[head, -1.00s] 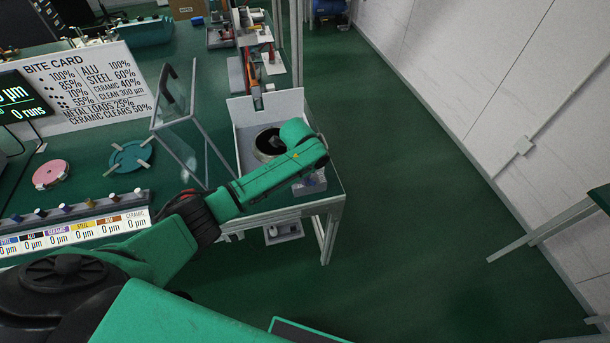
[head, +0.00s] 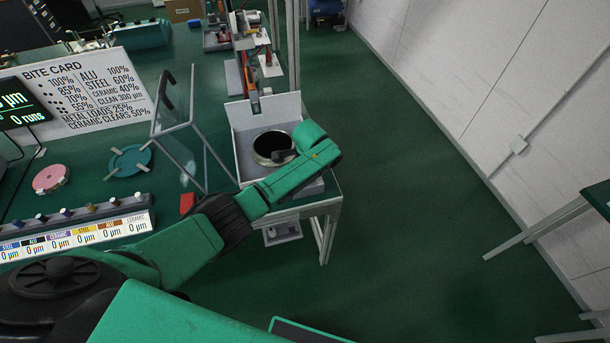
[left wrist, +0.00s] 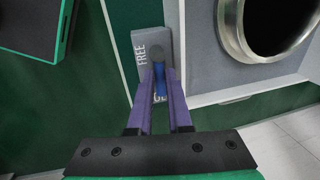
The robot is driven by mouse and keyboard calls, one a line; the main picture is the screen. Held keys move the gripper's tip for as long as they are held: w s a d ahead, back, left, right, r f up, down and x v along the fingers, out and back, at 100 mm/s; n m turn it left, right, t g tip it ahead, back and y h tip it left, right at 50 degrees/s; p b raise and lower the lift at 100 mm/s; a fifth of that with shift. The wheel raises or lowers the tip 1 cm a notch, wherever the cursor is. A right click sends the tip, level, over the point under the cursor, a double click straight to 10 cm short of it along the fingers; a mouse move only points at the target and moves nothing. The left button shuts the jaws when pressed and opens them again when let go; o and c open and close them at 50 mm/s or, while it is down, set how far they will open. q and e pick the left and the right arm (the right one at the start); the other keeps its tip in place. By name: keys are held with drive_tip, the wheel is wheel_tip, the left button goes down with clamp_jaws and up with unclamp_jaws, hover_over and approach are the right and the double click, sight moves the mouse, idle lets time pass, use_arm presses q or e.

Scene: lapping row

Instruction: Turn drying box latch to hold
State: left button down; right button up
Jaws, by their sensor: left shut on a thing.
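The drying box (head: 245,158) is a pale box with a round dark opening and metal ring, at the right end of the green bench. In the left wrist view the ring (left wrist: 232,38) is at upper right. The latch (left wrist: 160,82) has a blue grip and a dark rounded end. It lies over a grey plate (left wrist: 141,72) marked FREE, with other lettering mostly hidden behind the fingers. My left gripper (left wrist: 160,92), with purple fingers, is shut on the latch's blue grip. In the head view my left arm hides the fingers and latch. My right gripper is not in view.
A clear framed screen (head: 178,125) stands left of the box. A teal round fixture (head: 130,160), a pink disc (head: 50,177) and a row of coloured knobs (head: 90,208) are further left. Open floor lies right of the bench.

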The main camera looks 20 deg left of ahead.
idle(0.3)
use_arm(q)
drive_tip(key=c, duration=0.8)
unclamp_jaws()
drive_tip(key=shift+c, duration=0.2)
drive_tip(key=shift+w+r, duration=0.1)
